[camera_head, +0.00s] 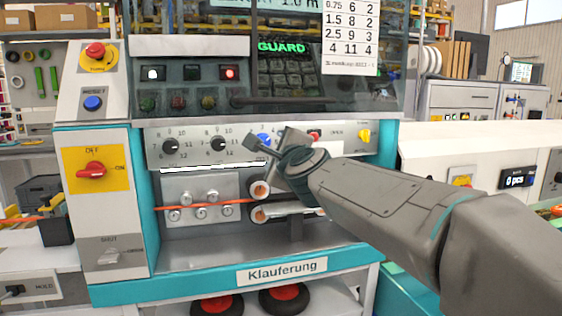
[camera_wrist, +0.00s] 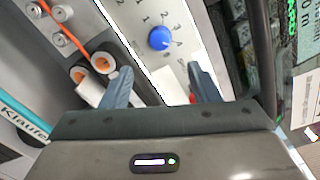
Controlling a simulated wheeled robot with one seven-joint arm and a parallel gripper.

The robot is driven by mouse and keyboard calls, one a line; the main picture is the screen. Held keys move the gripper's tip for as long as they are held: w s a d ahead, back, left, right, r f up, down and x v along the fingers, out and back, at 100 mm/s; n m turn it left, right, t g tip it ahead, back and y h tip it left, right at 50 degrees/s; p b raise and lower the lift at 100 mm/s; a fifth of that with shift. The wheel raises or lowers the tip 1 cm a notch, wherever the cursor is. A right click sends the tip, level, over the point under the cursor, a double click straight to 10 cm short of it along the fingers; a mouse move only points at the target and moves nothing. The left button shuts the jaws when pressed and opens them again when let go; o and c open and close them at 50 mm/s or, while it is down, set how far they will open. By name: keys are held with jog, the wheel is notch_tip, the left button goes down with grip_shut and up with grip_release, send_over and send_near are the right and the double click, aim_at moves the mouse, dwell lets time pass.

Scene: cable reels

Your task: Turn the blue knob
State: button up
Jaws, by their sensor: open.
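The blue knob (camera_head: 264,139) sits on the white control panel, just right of two black knobs, and is partly hidden behind my gripper in the head view. In the wrist view the blue knob (camera_wrist: 159,38) shows fully on its numbered dial, beyond and between my fingertips. My gripper (camera_head: 272,139) is in front of the panel at its middle right. In the wrist view my gripper (camera_wrist: 160,76) has its two fingers spread wide apart with nothing between them. The knob appears apart from the fingers.
Black knobs (camera_head: 218,144) stand left of the blue one. A yellow knob (camera_head: 364,135) is to the right. Below the panel are rollers (camera_head: 259,189) with an orange cable (camera_head: 228,202). A dark guard window (camera_head: 300,80) overhangs above. A red switch (camera_head: 95,169) is at left.

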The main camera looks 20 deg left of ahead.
jog(key=shift+v, duration=1.1)
jog(key=shift+d, duration=0.1)
jog(key=s+d+f+n+g+h+p, duration=0.3)
jog(key=s+d, duration=0.5)
jog(key=d, duration=0.3)
jog(key=s+d+f+n+g+h+p, duration=0.3)
jog(key=s+d+f+n+g+p, duration=0.2)
jog(key=s+d+f+n+p, duration=0.3)
jog(key=s+d+f+n+g+h+p, duration=0.3)
jog(key=s+d, duration=0.6)
jog(key=d, duration=0.5)
notch_tip(320, 180, down, 4)
jog(key=n+g+p, duration=0.1)
jog(key=n+p, duration=0.1)
jog(key=shift+r+p, duration=0.15)
jog(key=shift+p, duration=0.15)
jog(key=shift+c, duration=0.3)
